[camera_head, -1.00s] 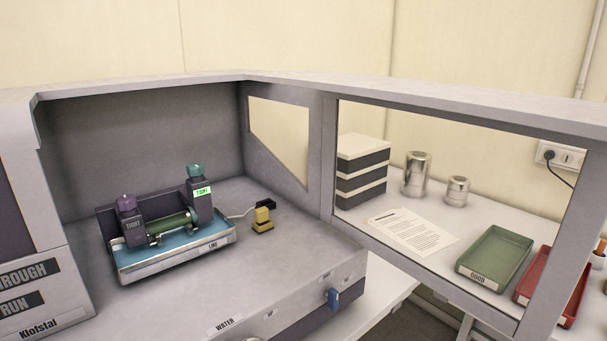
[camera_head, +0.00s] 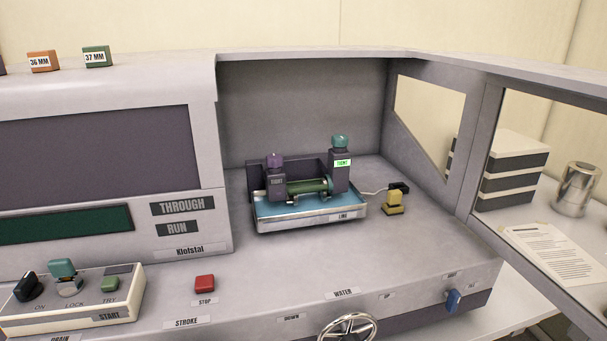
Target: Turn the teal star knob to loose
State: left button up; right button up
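A teal knob (camera_head: 340,141) sits on top of the right-hand dark post (camera_head: 339,178) of a small fixture inside the open bay. A bright green label (camera_head: 342,163) below it appears to read TIGHT. A purple knob (camera_head: 274,159) tops the left post, which has a dark label. A green cylinder (camera_head: 308,187) lies between the posts above a blue tray (camera_head: 300,207). Another teal knob (camera_head: 62,268) stands on the control box at the lower left, near the word LOCK. Neither of my grippers is in view.
The control box (camera_head: 112,323) also carries a black knob and a green button. A red STOP button (camera_head: 205,283) and a handwheel (camera_head: 347,327) are at the front. A yellow block (camera_head: 394,203) stands right of the fixture.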

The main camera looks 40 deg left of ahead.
aim_at(340, 142)
jog(key=k+l+u, duration=0.3)
jog(key=l, duration=0.3)
jog(key=k+l+u, duration=0.25)
jog(key=k+l, duration=0.2)
